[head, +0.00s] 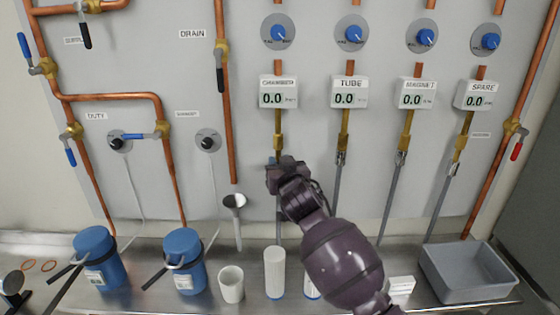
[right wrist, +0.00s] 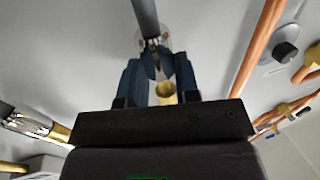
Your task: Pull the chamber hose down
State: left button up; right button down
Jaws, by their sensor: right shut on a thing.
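The chamber hose (head: 278,209) is a grey tube hanging below the brass fitting (head: 278,143) under the CHAMBER gauge (head: 278,92). My right gripper (head: 279,164) is at the top of this hose, just below the fitting, and is shut on it. In the right wrist view the dark blue fingers (right wrist: 161,70) close around the hose's metal end, with the grey hose (right wrist: 146,17) running up out of view and the brass fitting (right wrist: 166,92) between the fingers. Whether the hose end and fitting still touch is hard to tell. My left gripper is not in view.
The tube hose (head: 336,189), magnet hose (head: 391,189) and spare hose (head: 441,201) hang to the right. A steel counter below holds blue canisters (head: 183,262), white cylinders (head: 274,272), a cup (head: 231,285) and a grey tray (head: 468,290). A funnel (head: 235,201) sits left of the gripper.

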jog(key=shift+f, duration=0.8)
jog(key=c, duration=0.8)
grip_release()
jog(key=shift+c, duration=0.2)
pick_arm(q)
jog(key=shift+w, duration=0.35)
pick_arm(e)
jog(key=shift+r, duration=0.1)
jog(key=shift+s, duration=0.15)
pick_arm(q)
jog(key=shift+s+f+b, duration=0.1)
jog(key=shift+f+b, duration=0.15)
jog(key=shift+b, duration=0.05)
pick_arm(e)
jog(key=v, duration=1)
jog(key=shift+s, duration=0.25)
jog(key=shift+d, duration=0.1)
